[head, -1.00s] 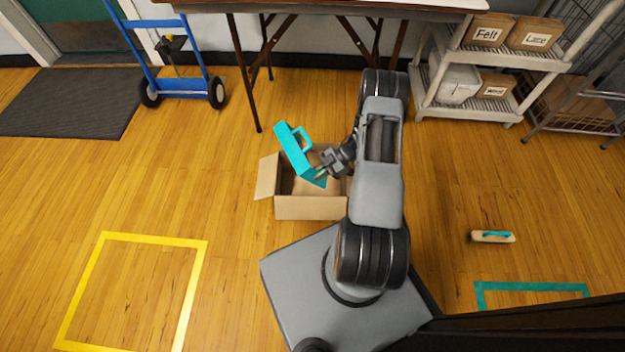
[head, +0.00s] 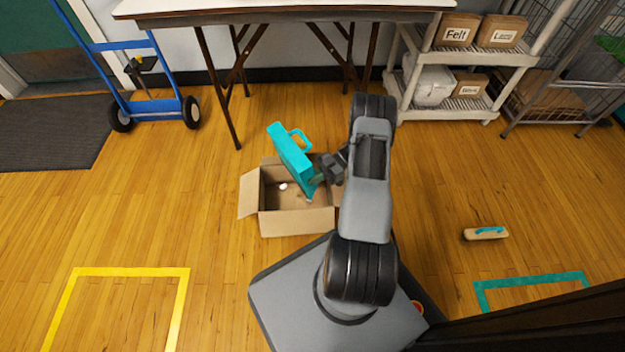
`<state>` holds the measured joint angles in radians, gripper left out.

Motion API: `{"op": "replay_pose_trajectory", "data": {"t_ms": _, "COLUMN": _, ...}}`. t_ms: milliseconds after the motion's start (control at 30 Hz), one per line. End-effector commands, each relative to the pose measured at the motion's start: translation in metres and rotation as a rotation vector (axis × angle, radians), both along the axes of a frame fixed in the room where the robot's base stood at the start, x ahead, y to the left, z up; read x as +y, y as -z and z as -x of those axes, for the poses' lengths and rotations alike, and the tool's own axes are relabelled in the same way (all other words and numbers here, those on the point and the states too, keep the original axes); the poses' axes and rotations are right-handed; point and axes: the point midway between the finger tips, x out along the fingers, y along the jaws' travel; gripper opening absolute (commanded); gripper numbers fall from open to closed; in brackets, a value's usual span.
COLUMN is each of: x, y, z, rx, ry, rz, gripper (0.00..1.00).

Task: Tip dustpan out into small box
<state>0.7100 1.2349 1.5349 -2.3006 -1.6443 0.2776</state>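The teal dustpan (head: 290,153) is tilted steeply over the small cardboard box (head: 297,222), its lower end down at the box opening. My gripper (head: 322,177) is at the right side of the dustpan and appears shut on it; the fingertips are partly hidden. The box stands open on the floor, its left flap folded out. A small pale bit (head: 283,186) and a few tiny specks show inside the box.
A table (head: 285,12) stands behind the box, a blue hand truck (head: 139,107) at back left and a shelf cart (head: 470,103) at back right. A brush (head: 486,233) lies on the floor at right. Yellow (head: 130,271) and teal (head: 530,280) tape outlines mark the floor.

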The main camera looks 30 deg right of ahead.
Motion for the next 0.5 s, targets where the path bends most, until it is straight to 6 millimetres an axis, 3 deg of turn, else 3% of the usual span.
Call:
{"op": "replay_pose_trajectory", "data": {"t_ms": 300, "x": 0.0, "y": -0.002, "z": 0.0, "rx": -0.001, "ry": 0.001, "rz": -0.001, "gripper": 0.0}}
{"op": "replay_pose_trajectory", "data": {"t_ms": 500, "x": 0.0, "y": -0.025, "z": 0.0, "rx": -0.001, "ry": 0.001, "rz": 0.0, "gripper": 0.0}}
